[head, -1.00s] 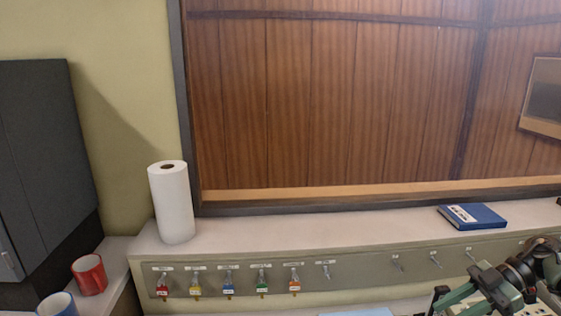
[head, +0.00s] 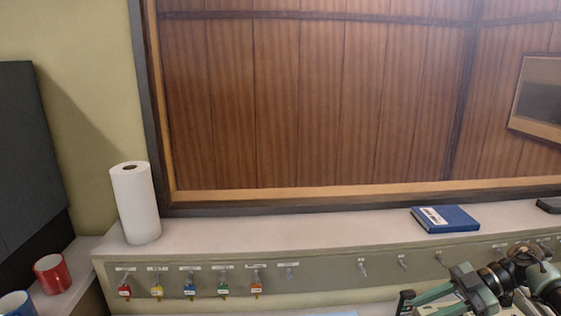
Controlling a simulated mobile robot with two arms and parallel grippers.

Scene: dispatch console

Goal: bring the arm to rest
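My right arm comes in at the lower right, in green and black. Its gripper (head: 416,304) is in front of the key rail, low in the picture. Its two green fingers look apart with nothing seen between them; the lower one is partly cut off by the bottom edge. My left gripper is not in view.
A grey key rail (head: 325,275) holds red, yellow, blue, green and orange tagged keys on its left hooks; other hooks are bare. A red mug (head: 52,274) and blue mug (head: 15,304) sit left.

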